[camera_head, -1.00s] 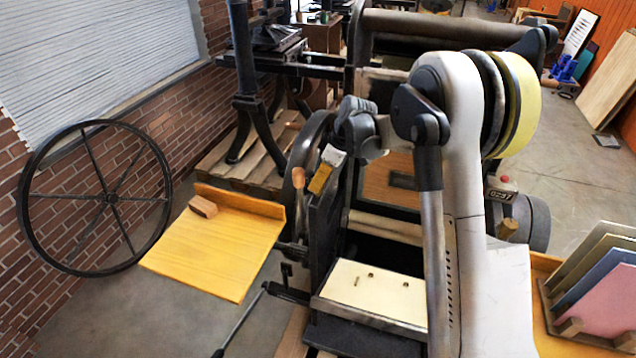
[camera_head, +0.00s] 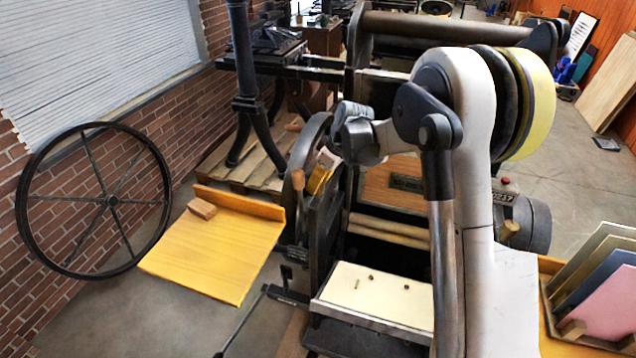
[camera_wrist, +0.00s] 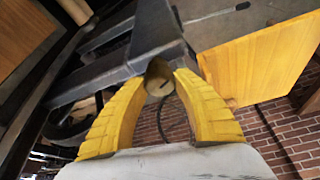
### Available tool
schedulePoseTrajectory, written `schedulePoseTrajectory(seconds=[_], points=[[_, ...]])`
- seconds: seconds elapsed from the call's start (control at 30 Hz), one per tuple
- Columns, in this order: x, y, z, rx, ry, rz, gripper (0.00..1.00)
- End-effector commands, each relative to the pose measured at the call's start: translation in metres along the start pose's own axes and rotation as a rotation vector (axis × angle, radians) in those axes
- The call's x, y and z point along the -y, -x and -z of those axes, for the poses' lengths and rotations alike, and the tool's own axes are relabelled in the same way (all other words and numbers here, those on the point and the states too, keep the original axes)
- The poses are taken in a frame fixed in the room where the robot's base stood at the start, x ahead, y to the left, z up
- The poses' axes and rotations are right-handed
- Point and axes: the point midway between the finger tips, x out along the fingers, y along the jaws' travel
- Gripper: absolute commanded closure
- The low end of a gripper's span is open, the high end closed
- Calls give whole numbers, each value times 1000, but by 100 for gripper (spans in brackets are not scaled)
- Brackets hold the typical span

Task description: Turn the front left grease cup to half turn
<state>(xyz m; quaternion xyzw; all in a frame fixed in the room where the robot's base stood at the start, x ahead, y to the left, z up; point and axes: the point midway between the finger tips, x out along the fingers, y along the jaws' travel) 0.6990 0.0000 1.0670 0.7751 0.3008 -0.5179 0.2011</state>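A small dull brass grease cup (camera_wrist: 160,78) with a slot mark on its end shows in the wrist view, at the end of a dark iron arm of the press. My gripper (camera_wrist: 161,68) has its two yellow fingers on either side of the cup. The tips lean inward and appear to touch its sides, with no gap visible there. In the head view my gripper (camera_head: 319,180) is at the left side of the iron hand press (camera_head: 322,215). The cup cannot be made out there, and my arm covers part of the press.
A yellow wooden shelf (camera_head: 215,245) with a small wooden block (camera_head: 202,208) sits left of the press. A large spoked wheel (camera_head: 108,200) leans by the brick wall. A pale bed plate (camera_head: 372,293) lies below my arm. Colored boards (camera_head: 605,300) stand in a rack at right.

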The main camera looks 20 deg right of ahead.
Motion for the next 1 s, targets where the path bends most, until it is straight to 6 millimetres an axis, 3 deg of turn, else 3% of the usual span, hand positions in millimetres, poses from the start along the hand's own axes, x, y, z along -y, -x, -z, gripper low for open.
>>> schedulePoseTrajectory(seconds=[0.03,0.07,0.47,1.0], points=[[0,-1,-1,1,0,1,51],[0,0,-1,1,0,1,43],[0,7,0,0,0,0,43],[0,109,-1,1,-1,0,43]])
